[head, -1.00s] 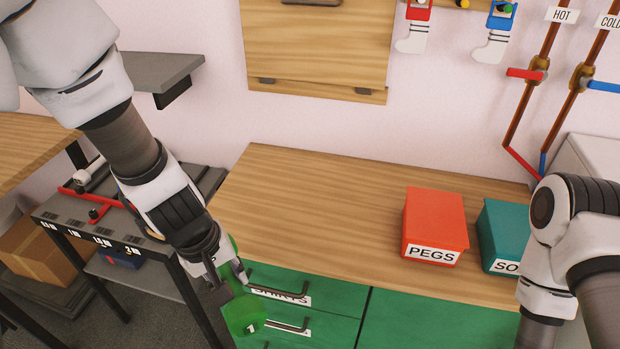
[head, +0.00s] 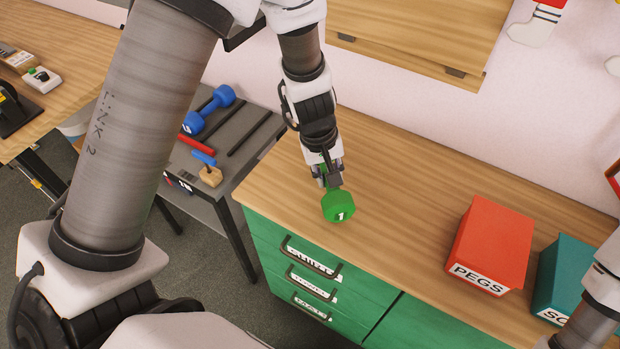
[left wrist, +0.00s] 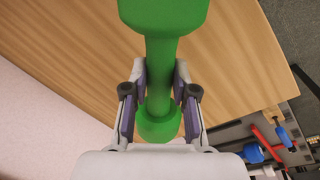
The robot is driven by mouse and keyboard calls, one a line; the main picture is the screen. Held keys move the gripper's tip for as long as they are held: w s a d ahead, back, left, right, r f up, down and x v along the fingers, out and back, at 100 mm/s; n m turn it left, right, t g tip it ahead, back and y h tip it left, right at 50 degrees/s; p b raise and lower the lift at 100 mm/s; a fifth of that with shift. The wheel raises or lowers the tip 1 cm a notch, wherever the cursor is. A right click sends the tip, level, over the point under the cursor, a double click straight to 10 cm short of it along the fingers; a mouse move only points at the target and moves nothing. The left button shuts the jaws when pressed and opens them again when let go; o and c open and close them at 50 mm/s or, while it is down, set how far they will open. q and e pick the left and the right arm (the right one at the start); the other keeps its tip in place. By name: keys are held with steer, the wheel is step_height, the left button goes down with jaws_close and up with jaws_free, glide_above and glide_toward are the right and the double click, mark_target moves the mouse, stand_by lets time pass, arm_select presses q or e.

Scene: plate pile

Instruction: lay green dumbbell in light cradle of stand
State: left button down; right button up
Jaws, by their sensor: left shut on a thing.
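The green dumbbell (head: 340,206) is held by my left gripper (head: 329,178) over the wooden worktop, one head marked 1 facing me in the head view. In the left wrist view the fingers close on the handle of the green dumbbell (left wrist: 161,55), with a head on either side of them. Whether it touches the worktop is not clear. The grey stand (head: 230,163) is left of the gripper, below worktop height, with dark bars across its top. Its labels are too small to read, so I cannot tell which cradle is the light one. My right gripper is out of view.
A blue dumbbell (head: 209,109) lies at the back of the stand. A red piece (head: 197,145) and a wooden block (head: 210,176) lie nearer. A red PEGS box (head: 490,243) and a teal box (head: 567,275) stand on the worktop (head: 410,200), whose middle is clear.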

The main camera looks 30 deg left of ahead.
arm_select(q)
steer(key=w, duration=0.1)
steer(key=w+p, duration=0.1)
steer(key=w, duration=0.1)
steer(key=w+d+p, duration=0.1)
steer(key=w, duration=0.1)
steer(key=shift+w+f+p, duration=0.25)
steer(key=shift+w+p, duration=0.1)
step_height(320, 180, down, 3)
steer(key=shift+f, duration=0.2)
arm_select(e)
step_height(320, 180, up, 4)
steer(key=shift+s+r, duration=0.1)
arm_select(q)
steer(key=shift+f, duration=0.1)
steer(key=c, duration=0.9)
jaws_free()
steer(key=shift+s, duration=0.15)
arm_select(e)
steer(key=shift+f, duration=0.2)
